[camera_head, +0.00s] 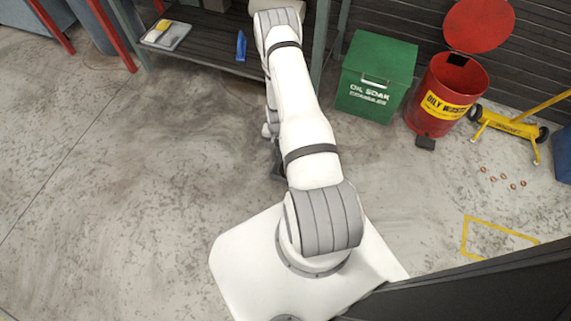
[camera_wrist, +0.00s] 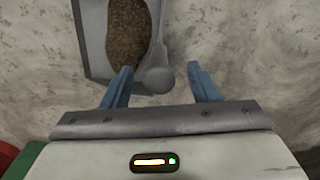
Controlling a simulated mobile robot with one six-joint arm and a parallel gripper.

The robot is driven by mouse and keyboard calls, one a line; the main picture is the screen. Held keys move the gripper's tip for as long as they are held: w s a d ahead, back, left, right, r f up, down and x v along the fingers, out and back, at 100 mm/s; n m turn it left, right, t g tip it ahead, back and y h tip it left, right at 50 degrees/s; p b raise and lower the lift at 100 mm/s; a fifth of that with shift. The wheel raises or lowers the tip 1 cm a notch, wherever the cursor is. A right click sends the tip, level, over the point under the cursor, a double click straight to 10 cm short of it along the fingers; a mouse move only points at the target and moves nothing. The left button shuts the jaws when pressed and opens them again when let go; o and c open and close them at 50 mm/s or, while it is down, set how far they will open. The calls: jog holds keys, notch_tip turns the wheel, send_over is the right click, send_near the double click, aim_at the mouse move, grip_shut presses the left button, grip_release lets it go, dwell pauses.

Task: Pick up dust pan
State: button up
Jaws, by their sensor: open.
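The dust pan (camera_wrist: 95,45) is grey and holds a heap of brown granular matter. It lies on the concrete floor at the top of the wrist view, and its far part is cut off by the frame. A rounded grey part, perhaps its handle (camera_wrist: 157,80), sits between the fingertips. My gripper (camera_wrist: 158,71) is open, with two blue fingers. The left finger overlaps the near edge of the pan in the picture; the right finger is over bare floor. I cannot tell whether either finger touches it. In the head view my arm hides most of this spot.
A shelf (camera_head: 203,60) with a grey tray (camera_head: 173,41) and a blue item (camera_head: 241,46) stands behind my arm. Floor at left is clear.

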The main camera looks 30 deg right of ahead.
notch_tip(320, 180, down, 5)
jog(key=shift+d+r+b, duration=0.1)
jog(key=shift+b, duration=1.05)
jog(key=shift+c, duration=0.2)
grip_shut()
